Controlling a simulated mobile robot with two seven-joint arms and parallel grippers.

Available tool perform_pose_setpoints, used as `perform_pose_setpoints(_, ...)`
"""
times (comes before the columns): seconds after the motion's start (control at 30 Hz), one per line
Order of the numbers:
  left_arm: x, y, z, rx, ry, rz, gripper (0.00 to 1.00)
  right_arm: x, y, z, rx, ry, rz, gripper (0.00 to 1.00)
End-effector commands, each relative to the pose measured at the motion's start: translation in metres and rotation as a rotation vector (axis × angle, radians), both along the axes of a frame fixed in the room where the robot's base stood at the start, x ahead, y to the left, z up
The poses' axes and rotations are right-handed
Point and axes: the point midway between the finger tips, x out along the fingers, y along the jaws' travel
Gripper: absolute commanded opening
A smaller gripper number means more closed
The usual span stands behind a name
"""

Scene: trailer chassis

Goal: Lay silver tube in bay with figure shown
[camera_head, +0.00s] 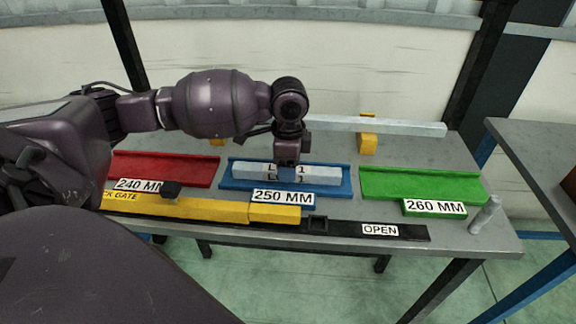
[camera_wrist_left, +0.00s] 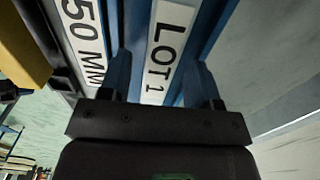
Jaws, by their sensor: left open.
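A silver tube (camera_head: 325,176) with LOT 1 labels lies lengthwise in the blue bay (camera_head: 346,190), whose plate reads 250 MM. My left gripper (camera_head: 287,170) is over the middle of this tube, pointing down, and hides part of it. In the left wrist view the open fingers (camera_wrist_left: 162,78) stand either side of the LOT 1 face of the tube (camera_wrist_left: 166,45). Whether they touch it I cannot tell. A red bay (camera_head: 180,170), marked 240 MM, is left and a green bay (camera_head: 425,186), marked 260 MM, is right; both look empty where visible. My right gripper is out of view.
A long silver bar (camera_head: 390,126) rests on yellow supports (camera_head: 367,143) behind the bays. A yellow gate bar (camera_head: 210,209) lies on a black rail (camera_head: 340,228) in front, marked OPEN at right. A grey post (camera_head: 485,214) stands at the table's right end.

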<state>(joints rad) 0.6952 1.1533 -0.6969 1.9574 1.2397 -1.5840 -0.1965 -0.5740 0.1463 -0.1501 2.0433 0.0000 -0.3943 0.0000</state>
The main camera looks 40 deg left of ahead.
Motion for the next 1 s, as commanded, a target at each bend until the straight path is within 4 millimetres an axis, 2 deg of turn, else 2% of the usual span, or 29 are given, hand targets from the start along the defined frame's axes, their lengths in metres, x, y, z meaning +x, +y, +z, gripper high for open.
perform_pose_setpoints(0.03, 0.001, 0.000, 0.011, 0.000, -0.007, 0.000, 0.57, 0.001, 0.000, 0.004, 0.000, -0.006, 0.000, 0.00)
perform_pose_setpoints(0.23, 0.001, 0.000, 0.050, 0.002, -0.008, -0.001, 0.57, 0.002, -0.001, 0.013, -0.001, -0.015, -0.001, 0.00)
perform_pose_setpoints(0.5, 0.000, 0.000, 0.096, 0.001, -0.006, 0.000, 0.57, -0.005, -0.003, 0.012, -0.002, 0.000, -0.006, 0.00)
perform_pose_setpoints(0.7, 0.000, 0.000, 0.111, 0.000, -0.004, 0.000, 0.57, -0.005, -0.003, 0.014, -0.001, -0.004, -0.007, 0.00)
perform_pose_setpoints(1.0, 0.000, 0.000, 0.114, 0.001, -0.002, 0.000, 0.57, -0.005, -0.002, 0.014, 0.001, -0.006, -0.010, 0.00)
